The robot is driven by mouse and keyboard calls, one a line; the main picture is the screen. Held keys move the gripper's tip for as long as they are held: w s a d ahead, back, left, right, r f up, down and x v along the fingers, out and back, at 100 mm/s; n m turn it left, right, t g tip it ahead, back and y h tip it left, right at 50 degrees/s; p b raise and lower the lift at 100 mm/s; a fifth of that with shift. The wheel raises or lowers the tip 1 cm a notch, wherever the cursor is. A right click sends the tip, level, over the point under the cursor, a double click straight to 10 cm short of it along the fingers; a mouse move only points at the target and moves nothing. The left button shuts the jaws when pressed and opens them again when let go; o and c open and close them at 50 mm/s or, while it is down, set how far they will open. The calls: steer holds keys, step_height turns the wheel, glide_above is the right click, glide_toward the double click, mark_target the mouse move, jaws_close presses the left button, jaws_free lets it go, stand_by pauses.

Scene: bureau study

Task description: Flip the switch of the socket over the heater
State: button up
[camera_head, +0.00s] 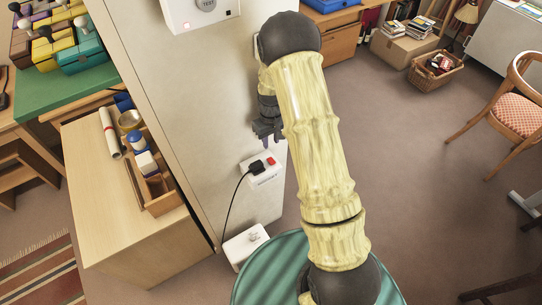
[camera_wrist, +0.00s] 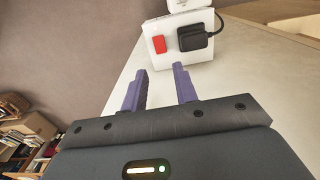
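A white socket (camera_head: 265,182) is fixed low on a pale upright panel in the head view, with a red switch (camera_head: 271,161) and a black plug (camera_head: 256,168). A black cable runs from the plug down to a white box (camera_head: 246,243), possibly the heater. My gripper (camera_head: 273,141) is just above the socket, partly hidden behind my arm. In the wrist view the socket (camera_wrist: 179,56) lies beyond the fingertips, with the red switch (camera_wrist: 159,44) left of the plug (camera_wrist: 194,38). The purple fingers (camera_wrist: 158,80) are apart with nothing between them. I see no contact with the switch.
A white unit with a TEST button (camera_head: 204,4) is higher on the panel (camera_head: 180,100). A wooden desk (camera_head: 98,185) with a tray and small items stands left. A green ribbed round surface (camera_head: 262,276) is below. Carpet is clear to the right, before a chair (camera_head: 515,110).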

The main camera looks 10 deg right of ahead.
mark_target(271, 160)
step_height(271, 160, down, 10)
steer(key=shift+f+p, duration=0.1)
steer(key=shift+p, duration=0.8)
jaws_close()
